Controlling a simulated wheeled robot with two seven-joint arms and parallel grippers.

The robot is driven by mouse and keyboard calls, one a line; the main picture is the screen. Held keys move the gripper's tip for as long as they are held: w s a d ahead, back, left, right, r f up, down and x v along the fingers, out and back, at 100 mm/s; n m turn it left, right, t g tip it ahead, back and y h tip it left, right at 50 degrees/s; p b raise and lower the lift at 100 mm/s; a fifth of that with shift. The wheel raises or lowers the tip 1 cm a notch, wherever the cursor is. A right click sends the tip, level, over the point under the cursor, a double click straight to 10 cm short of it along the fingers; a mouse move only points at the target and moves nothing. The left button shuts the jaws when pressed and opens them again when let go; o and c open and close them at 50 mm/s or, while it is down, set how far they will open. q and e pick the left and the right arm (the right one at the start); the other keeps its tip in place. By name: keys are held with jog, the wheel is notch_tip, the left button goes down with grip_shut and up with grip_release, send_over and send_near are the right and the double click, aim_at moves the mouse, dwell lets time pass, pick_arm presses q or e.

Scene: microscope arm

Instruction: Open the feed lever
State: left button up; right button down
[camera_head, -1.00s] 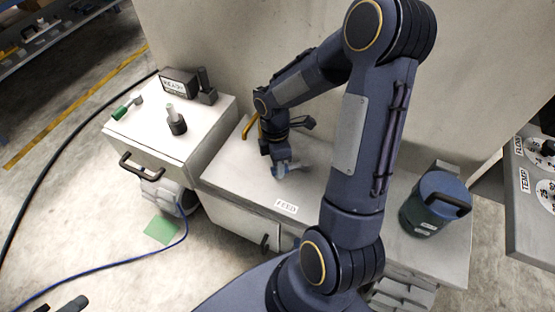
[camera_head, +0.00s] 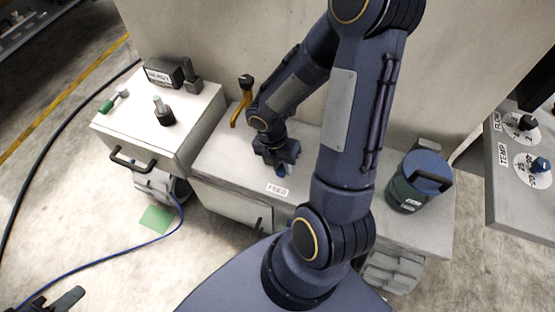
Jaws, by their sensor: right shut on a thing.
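My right gripper (camera_head: 284,168) is low over the grey bench, just behind the white FEED label (camera_head: 277,190). It is shut on a small blue piece (camera_head: 282,171), likely the handle of the feed lever. The rest of the lever is hidden behind the gripper and wrist, so I cannot tell its angle. My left gripper (camera_head: 70,300) shows only in part at the bottom left corner, dark and cut off by the frame, away from the bench.
A yellow pipe with a black top (camera_head: 241,103) stands behind my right wrist. A white cabinet (camera_head: 190,137) with a READY box (camera_head: 165,73) is to the left. A dial panel (camera_head: 520,190) is at far right.

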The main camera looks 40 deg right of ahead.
jog(key=shift+s+d+n, duration=0.15)
jog(key=shift+s+n, duration=0.05)
jog(key=shift+n, duration=0.2)
jog(key=c, duration=1.2)
grip_release()
jog(key=shift+r, duration=0.15)
jog(key=r, duration=0.2)
jog(key=r+p, duration=0.1)
jog(key=r, duration=0.1)
jog(key=w+r+p, duration=0.1)
jog(key=r, duration=0.1)
jog(key=shift+a, duration=0.3)
jog(key=shift+w+r, duration=0.1)
jog(key=shift+r, duration=0.65)
